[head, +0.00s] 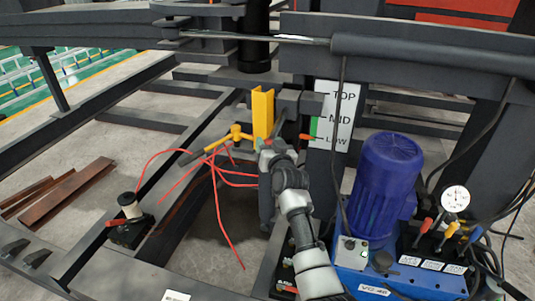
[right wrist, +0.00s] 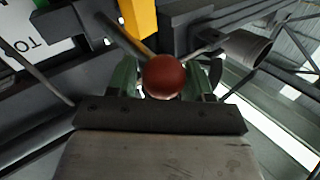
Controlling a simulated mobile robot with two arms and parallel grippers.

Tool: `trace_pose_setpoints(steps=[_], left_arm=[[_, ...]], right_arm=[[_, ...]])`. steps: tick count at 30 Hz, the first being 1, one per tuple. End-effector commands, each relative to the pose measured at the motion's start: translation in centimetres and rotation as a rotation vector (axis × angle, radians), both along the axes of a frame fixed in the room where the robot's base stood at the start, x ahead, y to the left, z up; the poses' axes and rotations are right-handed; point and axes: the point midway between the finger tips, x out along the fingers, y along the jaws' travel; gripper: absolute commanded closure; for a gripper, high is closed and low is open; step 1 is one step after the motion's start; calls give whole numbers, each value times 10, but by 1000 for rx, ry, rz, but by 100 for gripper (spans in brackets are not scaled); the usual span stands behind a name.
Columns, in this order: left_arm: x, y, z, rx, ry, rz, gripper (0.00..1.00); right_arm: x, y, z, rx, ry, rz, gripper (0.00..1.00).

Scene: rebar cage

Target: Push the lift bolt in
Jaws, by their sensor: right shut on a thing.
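My right gripper (head: 273,152) reaches up in the head view to the machine frame, just below an upright yellow bracket (head: 262,114). In the right wrist view its green fingers stand on both sides of a round dark red knob (right wrist: 164,76), and it is shut on this knob. The knob appears to be the end of the lift bolt; the shaft is mostly hidden, so I cannot tell how far in it sits. The yellow bracket (right wrist: 138,18) also shows beyond the knob. My left gripper is not in view.
A white TOP/MID/LOW scale (head: 337,113) stands just right of the gripper. A yellow-hubbed lever (head: 236,133) and red hoses (head: 222,180) are close on the left. A blue motor (head: 388,180) and a gauge (head: 455,199) stand at the right.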

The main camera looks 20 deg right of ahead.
Motion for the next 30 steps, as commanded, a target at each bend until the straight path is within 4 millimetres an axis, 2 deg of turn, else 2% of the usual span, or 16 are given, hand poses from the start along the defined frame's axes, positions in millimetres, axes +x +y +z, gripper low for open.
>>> trace_pose_setpoints(steps=[1,4,13,14,17,30], left_arm=[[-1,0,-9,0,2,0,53],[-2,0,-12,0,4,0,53],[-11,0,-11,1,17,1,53],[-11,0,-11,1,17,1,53],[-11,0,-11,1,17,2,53],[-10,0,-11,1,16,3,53]], right_arm=[[7,-1,-3,-2,1,6,92],[15,-6,-2,1,3,7,91],[16,-8,1,3,2,5,92],[16,-8,1,3,2,5,46],[16,-8,2,3,0,5,31],[16,-10,1,2,1,1,31]])
